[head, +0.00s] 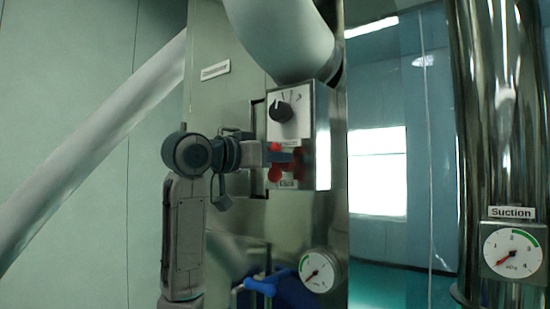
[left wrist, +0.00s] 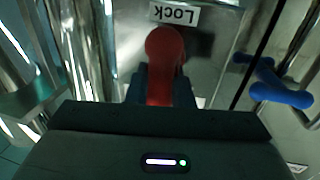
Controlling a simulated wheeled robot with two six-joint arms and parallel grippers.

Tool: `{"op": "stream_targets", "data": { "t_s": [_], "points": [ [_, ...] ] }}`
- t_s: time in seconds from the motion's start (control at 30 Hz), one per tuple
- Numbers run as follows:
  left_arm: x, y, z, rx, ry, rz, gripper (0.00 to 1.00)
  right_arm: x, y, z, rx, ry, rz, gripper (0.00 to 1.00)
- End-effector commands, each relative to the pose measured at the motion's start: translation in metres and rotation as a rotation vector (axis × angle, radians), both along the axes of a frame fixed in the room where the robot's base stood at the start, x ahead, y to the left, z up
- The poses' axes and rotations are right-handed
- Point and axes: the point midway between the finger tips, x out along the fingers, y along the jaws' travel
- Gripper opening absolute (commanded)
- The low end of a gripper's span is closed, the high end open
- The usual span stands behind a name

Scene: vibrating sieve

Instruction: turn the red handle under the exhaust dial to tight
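The red handle (head: 274,172) is on the front of a metal box, below a white plate with a black knob (head: 282,112). A small label sits under the handle; the left wrist view shows a label reading "Lock" (left wrist: 175,14), upside down. In that view the red handle (left wrist: 165,62) runs between the two dark blue fingers of my left gripper (left wrist: 164,92), with no clear gap on either side. In the head view my left gripper (head: 280,156) reaches the handle from the left and covers part of it. No readable "exhaust" label shows. My right gripper is out of view.
A gauge (head: 318,272) and a blue handle (head: 260,286) are lower down; the blue handle also shows in the left wrist view (left wrist: 280,88). A thick pale pipe (head: 285,40) runs above the box. A "Suction" gauge (head: 514,253) is on a shiny column (head: 500,120) at right.

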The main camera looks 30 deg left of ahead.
Motion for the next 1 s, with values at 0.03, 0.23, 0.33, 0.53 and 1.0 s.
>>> {"op": "stream_targets", "data": {
  "t_s": [0.03, 0.23, 0.33, 0.53, 1.0],
  "points": [
    [0.000, 0.000, 0.000, -0.001, 0.000, 0.000, 0.00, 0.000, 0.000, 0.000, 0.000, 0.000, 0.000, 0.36],
    [0.000, 0.001, -0.001, -0.032, 0.002, 0.000, 0.00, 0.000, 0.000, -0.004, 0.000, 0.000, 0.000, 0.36],
    [0.000, 0.001, -0.001, -0.073, 0.004, 0.000, 0.00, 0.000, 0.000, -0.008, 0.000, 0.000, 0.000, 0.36],
    [0.000, 0.003, -0.003, -0.209, 0.014, -0.001, 0.00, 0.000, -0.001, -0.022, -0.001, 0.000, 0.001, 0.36],
    [0.000, 0.007, -0.006, -0.651, 0.047, -0.001, 0.00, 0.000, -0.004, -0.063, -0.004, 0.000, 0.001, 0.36]
  ]
}}
